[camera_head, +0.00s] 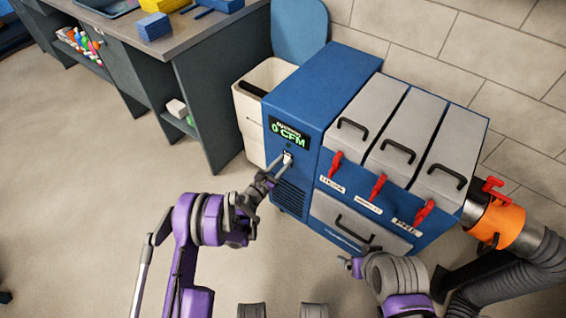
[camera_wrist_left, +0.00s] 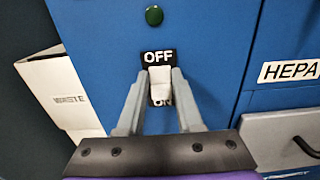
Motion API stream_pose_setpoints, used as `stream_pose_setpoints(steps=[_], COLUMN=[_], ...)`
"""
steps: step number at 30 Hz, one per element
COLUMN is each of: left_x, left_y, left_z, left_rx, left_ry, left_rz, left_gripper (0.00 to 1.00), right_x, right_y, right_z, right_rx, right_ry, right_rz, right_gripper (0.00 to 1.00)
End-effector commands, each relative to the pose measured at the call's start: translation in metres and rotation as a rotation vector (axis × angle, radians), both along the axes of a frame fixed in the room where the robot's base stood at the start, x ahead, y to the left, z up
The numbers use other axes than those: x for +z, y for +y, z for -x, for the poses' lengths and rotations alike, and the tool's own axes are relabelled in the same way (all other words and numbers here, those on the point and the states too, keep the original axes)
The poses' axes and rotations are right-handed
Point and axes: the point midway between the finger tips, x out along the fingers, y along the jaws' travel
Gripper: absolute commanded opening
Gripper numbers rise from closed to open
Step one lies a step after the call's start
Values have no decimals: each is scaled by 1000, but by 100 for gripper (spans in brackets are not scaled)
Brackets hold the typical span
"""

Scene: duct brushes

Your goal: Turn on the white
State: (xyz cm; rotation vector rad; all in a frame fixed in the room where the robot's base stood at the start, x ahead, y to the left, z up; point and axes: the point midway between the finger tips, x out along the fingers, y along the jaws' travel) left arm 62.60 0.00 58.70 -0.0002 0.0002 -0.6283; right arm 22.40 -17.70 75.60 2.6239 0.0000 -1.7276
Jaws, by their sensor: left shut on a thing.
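A white switch (camera_wrist_left: 160,77) sits on the front of the blue machine (camera_head: 325,85), between an OFF label above it and a partly covered ON label below it. It also shows small in the head view (camera_head: 287,158). In the left wrist view my left gripper (camera_wrist_left: 159,88) is shut on the switch, one grey finger on each side. A dark green round lamp (camera_wrist_left: 154,15) is above the labels. The display (camera_head: 289,133) reads 0 CFM. My right gripper (camera_head: 353,265) is in front of the lower drawer, and its jaws are too small to judge.
A cream WASTE bin (camera_head: 249,140) stands left of the machine. Grey lids with black handles and red levers (camera_head: 378,187) are to the right. An orange collar (camera_head: 500,227) joins a grey hose. A workbench (camera_head: 150,45) is at upper left; floor at left is clear.

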Motion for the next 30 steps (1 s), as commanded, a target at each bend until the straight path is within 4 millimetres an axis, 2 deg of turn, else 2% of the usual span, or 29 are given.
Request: stream_pose_setpoints(steps=[8,20,30], left_x=[-1,-11,-7], left_y=[0,0,1], left_z=[0,2,2], left_rx=[-1,-3,0], left_ry=[-7,-187,-210], left_rz=[6,139,153], left_gripper=[0,0,0], right_x=[-2,-40,-41], right_y=[0,0,0], right_z=[0,-3,-3], right_rx=[0,0,0], right_ry=[1,14,14], right_rz=[0,0,0], right_gripper=[88,88,88])
